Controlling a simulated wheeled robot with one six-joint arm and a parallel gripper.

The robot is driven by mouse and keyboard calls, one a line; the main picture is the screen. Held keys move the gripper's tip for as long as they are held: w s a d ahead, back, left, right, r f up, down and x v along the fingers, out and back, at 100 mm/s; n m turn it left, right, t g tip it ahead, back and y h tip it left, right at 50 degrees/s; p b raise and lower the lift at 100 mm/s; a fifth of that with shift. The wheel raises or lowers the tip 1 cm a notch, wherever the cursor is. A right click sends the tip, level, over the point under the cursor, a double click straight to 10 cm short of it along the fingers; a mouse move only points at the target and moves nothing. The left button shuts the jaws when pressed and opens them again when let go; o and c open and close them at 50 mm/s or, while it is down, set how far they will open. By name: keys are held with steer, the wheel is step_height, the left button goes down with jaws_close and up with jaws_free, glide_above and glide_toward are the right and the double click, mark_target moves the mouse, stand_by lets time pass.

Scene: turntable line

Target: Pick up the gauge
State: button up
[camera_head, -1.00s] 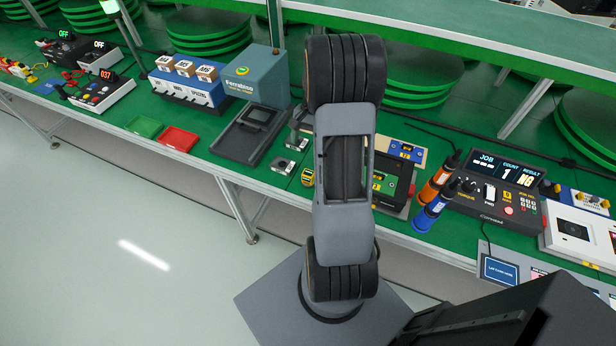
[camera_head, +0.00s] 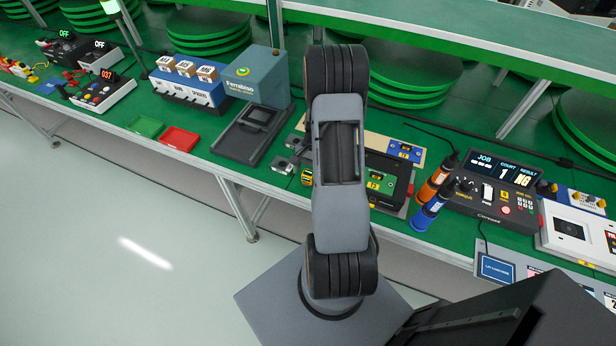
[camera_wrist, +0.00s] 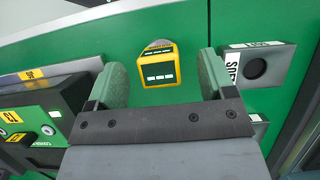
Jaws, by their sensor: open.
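In the head view the yellow device (camera_head: 306,177) sits just left of my arm, near the bench's front edge. My gripper (camera_wrist: 161,62) is open, its two green-padded fingers on either side of the device in the picture, with gaps on both sides. I cannot tell how far above the bench the fingertips are.
Grey blocks with round holes (camera_wrist: 257,67) lie close to the right finger in the wrist view. A black case with green panels (camera_wrist: 40,125) is on the left. A dark tray (camera_head: 240,142), red bin (camera_head: 179,139) and screwdrivers (camera_head: 433,187) stand along the bench.

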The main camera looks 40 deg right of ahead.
mark_target(307, 179)
steer(key=shift+x, duration=1.55)
steer(key=shift+c, duration=0.3)
steer(key=c, duration=1.1)
